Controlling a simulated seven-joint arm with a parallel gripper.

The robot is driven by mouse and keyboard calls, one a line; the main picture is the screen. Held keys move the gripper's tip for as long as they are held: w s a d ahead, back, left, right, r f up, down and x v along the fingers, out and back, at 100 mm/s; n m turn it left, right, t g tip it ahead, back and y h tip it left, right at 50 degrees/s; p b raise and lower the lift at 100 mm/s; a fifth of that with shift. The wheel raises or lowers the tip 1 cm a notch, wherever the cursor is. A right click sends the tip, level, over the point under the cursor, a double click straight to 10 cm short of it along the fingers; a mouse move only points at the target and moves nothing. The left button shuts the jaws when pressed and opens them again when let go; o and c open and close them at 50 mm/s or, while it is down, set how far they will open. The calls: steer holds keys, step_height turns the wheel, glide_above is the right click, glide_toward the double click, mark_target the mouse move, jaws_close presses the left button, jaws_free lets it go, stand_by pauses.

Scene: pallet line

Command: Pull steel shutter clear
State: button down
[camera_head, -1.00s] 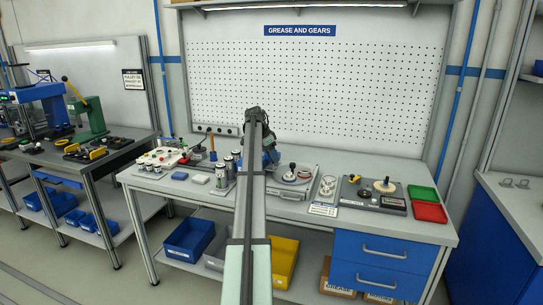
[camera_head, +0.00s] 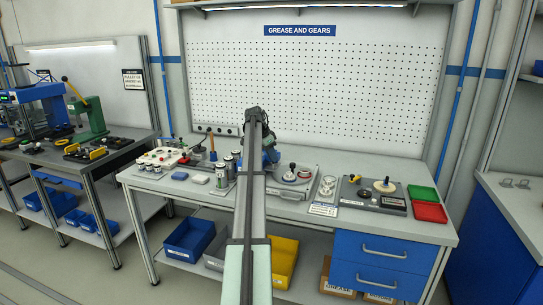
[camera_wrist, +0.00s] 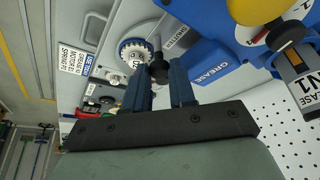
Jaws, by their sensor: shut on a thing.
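In the wrist view, my gripper (camera_wrist: 160,88) has its two dark fingers around a black knob (camera_wrist: 158,70) and is shut on it. A thin stem rises from the knob beside a white toothed gear (camera_wrist: 131,53). The steel shutter cannot be clearly made out; whether the knob belongs to it I cannot tell. In the head view, my arm hides the gripper and whatever it holds, near the blue grease unit (camera_head: 270,157). A grey housing (camera_head: 283,191) with round parts on top stands just right of my arm.
A blue block marked GREASE (camera_wrist: 213,70) is close right of the fingers. A grease cartridge (camera_wrist: 300,85) is farther right. On the bench, a dark gear board (camera_head: 352,199), a green tray (camera_head: 422,193) and a red tray (camera_head: 430,212) stand at the right. Small cans stand left of my arm.

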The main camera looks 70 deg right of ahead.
steer(key=a, duration=0.5)
steer(key=shift+a, duration=0.2)
steer(key=c, duration=0.9)
jaws_free()
steer(key=shift+c, duration=0.2)
steer(key=v, duration=1.4)
